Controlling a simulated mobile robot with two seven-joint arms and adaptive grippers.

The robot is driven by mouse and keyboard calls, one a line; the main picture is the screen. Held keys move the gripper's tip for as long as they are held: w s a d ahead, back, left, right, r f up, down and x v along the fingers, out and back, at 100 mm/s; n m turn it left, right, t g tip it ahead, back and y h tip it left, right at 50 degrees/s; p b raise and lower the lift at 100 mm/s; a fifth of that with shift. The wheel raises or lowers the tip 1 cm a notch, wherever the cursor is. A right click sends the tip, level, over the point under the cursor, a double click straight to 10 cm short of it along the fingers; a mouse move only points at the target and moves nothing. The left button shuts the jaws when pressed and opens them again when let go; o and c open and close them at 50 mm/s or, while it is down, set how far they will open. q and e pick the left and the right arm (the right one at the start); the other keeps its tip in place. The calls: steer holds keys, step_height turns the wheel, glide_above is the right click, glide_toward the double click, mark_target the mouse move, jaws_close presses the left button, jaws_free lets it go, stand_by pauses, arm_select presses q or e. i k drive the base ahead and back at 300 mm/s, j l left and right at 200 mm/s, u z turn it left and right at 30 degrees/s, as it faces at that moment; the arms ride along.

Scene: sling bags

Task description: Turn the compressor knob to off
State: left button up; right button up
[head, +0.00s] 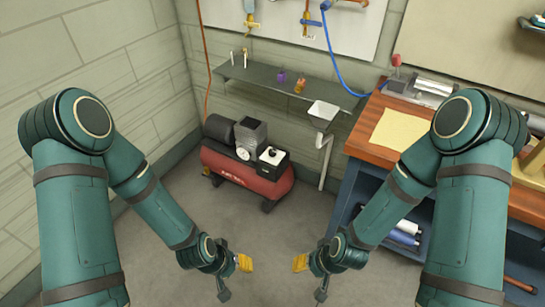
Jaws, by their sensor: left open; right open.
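A red compressor (240,176) with a dark motor stands on the floor against the back wall, left of the workbench. A black box on its top carries a pale plate with a small dark knob (272,152). The knob is too small to tell its setting. My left gripper (235,276) is open and empty, low in front of the compressor and apart from it. My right gripper (309,276) is open and empty, to the right of the left one and also apart from the compressor.
A wooden workbench (366,150) with a yellow sheet (402,132) stands at the right. A narrow dark shelf (262,76) with small items and a white basin (323,110) with a pipe is above and beside the compressor. A blue hose hangs at the back. The grey floor in front is clear.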

mark_target(272, 152)
steer(key=i+j+u, duration=0.3)
steer(key=i, duration=0.4)
steer(key=i+l+u, duration=0.1)
steer(key=i+u, duration=0.25)
steer(key=i, duration=0.3)
